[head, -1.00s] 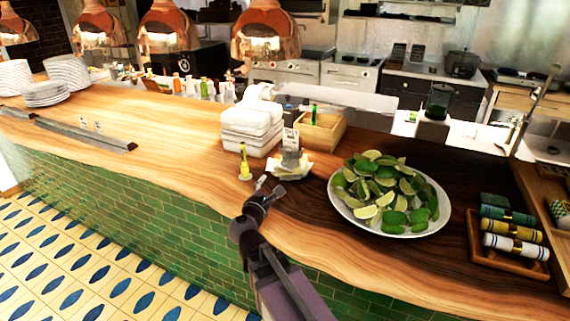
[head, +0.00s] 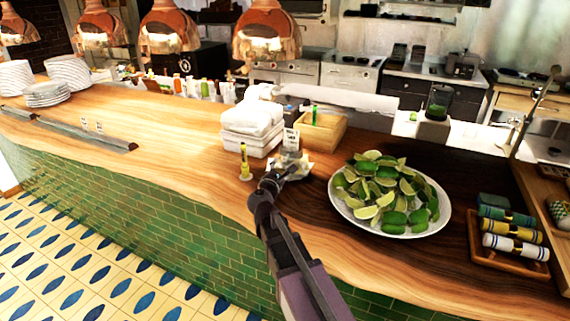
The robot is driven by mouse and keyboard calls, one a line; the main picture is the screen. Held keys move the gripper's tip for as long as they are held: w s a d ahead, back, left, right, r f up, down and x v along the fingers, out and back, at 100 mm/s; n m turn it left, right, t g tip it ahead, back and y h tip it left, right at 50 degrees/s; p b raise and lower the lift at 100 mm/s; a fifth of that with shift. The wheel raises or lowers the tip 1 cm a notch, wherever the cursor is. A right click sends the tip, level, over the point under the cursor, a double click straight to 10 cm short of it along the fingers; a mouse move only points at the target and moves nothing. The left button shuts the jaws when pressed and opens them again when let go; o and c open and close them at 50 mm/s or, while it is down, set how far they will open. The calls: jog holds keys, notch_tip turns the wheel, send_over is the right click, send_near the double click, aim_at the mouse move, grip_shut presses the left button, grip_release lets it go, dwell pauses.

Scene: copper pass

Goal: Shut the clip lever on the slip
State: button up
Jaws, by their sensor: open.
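A small upright slip (head: 291,138) with dark marks stands on the counter between the white boxes and the lime plate. The grey clip base (head: 289,157) is under it, on pale papers (head: 304,166). The clip lever is too small to make out, and my gripper partly covers the base. My gripper (head: 283,175) is open and empty, just in front of the clip at its lower left. I cannot tell whether it touches the clip or the papers.
A yellow-green bottle (head: 245,168) stands close left of my gripper. A plate of limes (head: 389,230) is close on the right. White boxes (head: 251,130) and a wooden box (head: 322,133) stand behind.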

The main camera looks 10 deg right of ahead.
aim_at(286, 158)
jog(key=shift+x, duration=1.45)
grip_shut()
